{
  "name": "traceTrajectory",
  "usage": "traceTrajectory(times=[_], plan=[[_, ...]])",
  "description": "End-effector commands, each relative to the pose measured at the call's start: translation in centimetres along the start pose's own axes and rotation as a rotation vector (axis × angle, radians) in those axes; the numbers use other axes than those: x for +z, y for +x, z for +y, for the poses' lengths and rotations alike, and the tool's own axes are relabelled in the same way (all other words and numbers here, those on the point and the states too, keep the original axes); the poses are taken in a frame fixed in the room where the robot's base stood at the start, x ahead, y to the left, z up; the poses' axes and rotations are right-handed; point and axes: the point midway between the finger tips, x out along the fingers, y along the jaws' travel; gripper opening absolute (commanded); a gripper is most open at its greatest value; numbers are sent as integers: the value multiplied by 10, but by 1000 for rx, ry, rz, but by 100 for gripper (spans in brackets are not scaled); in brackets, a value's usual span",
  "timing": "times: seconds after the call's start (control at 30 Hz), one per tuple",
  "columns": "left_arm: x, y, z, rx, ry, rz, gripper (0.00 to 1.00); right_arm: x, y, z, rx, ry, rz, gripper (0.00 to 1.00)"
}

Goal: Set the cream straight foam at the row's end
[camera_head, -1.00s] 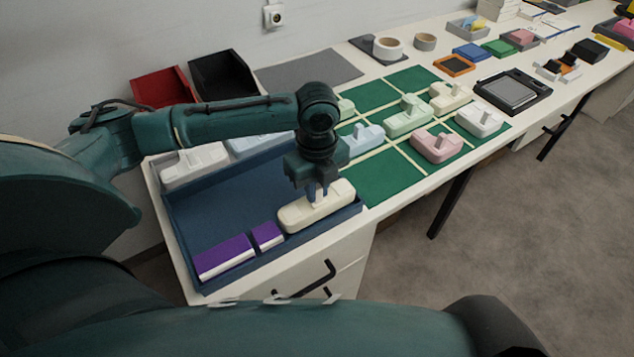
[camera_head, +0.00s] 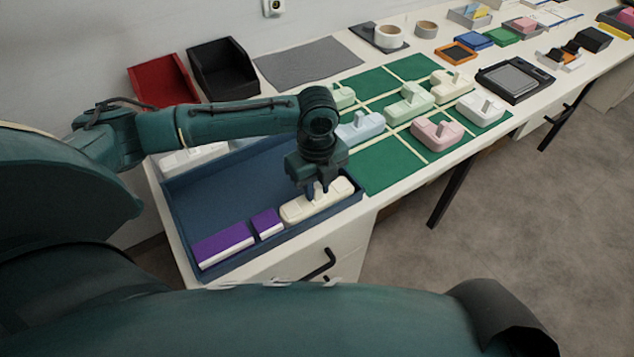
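The cream straight foam (camera_head: 337,196) is a long block with a raised grip. It lies in the front right corner of the blue tray (camera_head: 188,192), in line with two purple-topped pieces, a long one (camera_head: 222,245) and a short one (camera_head: 266,222). It sits close to the short purple piece, and it looks level and low in the tray. My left gripper (camera_head: 318,190) points down over the foam, with its fingers on both sides of the raised grip, and appears shut on it. The gripper hides part of the foam's top. My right gripper is not in view.
A green mat (camera_head: 383,170) with pale, pink and blue foam pieces lies right of the tray. White foam (camera_head: 190,158) lies behind the tray. Red (camera_head: 160,82) and black (camera_head: 222,68) bins stand at the back. The tray's middle is bare.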

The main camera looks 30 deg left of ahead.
Motion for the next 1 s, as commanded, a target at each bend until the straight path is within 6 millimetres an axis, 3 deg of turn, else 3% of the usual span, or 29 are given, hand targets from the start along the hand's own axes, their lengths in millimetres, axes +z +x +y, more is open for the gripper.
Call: traceTrajectory(times=[0.2,0.57,1.0], plan=[[0,0,0,0,0,0,41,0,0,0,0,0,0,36],[0,0,0,0,0,0,41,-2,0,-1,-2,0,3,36],[0,-96,-1,-4,0,-1,41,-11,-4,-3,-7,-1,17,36]])
